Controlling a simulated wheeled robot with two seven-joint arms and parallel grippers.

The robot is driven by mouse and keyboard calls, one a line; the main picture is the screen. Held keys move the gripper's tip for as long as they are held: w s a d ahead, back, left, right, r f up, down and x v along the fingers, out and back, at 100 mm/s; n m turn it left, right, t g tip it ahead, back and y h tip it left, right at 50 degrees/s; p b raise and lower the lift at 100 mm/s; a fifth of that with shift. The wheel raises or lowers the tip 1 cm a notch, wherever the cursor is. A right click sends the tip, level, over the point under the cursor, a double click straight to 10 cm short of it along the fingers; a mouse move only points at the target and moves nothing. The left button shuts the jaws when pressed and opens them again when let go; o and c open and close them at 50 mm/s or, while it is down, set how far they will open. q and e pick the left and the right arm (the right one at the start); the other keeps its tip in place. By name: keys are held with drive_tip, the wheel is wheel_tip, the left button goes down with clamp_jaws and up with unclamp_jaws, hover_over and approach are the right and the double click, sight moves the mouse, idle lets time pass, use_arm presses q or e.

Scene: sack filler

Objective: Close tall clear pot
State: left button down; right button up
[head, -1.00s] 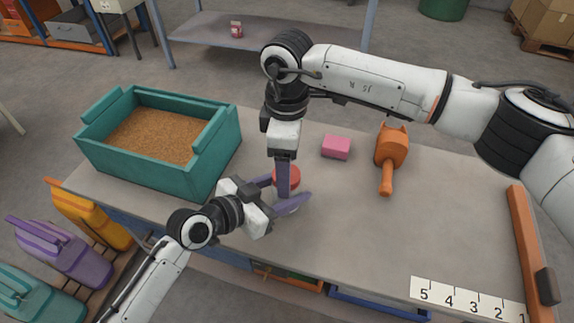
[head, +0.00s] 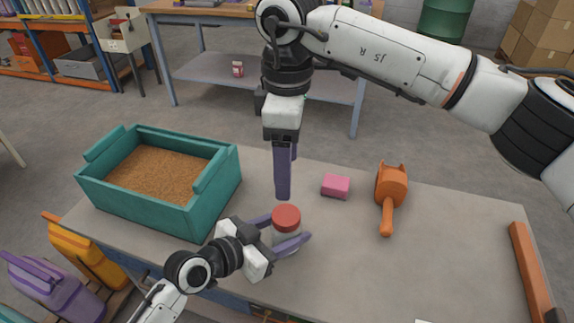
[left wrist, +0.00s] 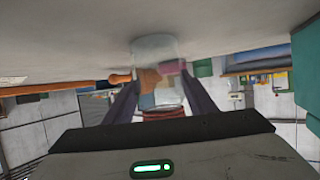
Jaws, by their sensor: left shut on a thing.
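The tall clear pot (head: 284,239) stands upright on the table, with its red lid (head: 286,217) sitting on top. My left gripper (head: 291,232) is shut on the pot, one finger on each side below the lid. In the left wrist view the clear pot (left wrist: 155,50) shows upside down between the two fingers, with the red lid (left wrist: 163,114) at its lower end. My right gripper (head: 288,180) points down above and behind the lid, apart from it and empty. Its two fingers are seen one behind the other, with a gap between them.
A teal bin (head: 212,195) of brown grain stands left of the pot. A pink block (head: 335,186) and an orange scoop (head: 391,190) lie to the right. An orange bar (head: 528,265) lies at the table's right edge.

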use_arm(q)
drive_tip(key=c, duration=0.7)
unclamp_jaws()
drive_tip(key=v, duration=1)
drive_tip(key=shift+s+a, duration=0.1)
drive_tip(key=shift+s, duration=0.1)
